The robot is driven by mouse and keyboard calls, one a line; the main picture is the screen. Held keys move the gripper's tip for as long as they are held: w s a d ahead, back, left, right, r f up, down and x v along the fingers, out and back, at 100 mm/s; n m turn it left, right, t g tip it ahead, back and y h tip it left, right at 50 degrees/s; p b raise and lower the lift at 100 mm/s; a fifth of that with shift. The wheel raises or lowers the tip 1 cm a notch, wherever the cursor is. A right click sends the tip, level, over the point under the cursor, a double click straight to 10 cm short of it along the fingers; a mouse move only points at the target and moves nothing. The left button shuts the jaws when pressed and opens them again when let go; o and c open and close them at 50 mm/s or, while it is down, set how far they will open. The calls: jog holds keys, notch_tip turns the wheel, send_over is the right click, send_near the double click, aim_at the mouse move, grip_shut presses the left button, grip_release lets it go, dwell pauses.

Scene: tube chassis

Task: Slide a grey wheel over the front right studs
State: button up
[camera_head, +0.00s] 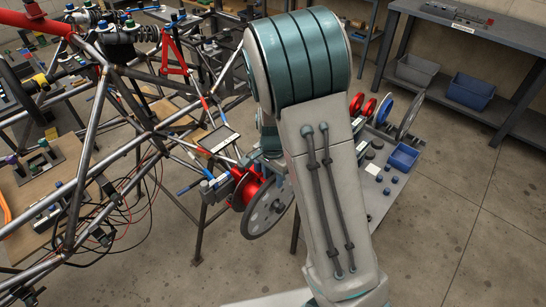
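A grey wheel (272,214), a disc with holes, is upright beside a red hub (246,188) at the chassis's near right corner. I cannot tell whether it is on the studs, which are hidden. My gripper (276,172) is close above this wheel, largely covered by my own arm. Its fingers are not clear, so I cannot tell whether it touches or grips the wheel. Another grey wheel (411,116) stands upright on the parts table at the right, beside a blue wheel and red wheels. The tube chassis (95,125) fills the left side.
The parts table (385,200) carries a blue bin (403,158) and small dark and blue pieces. A workbench (490,45) with grey and blue bins on its lower shelf stands at the back right. Cables hang under the chassis. The right floor is clear.

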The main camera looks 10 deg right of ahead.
notch_tip(320, 180, up, 11)
dwell(0.3)
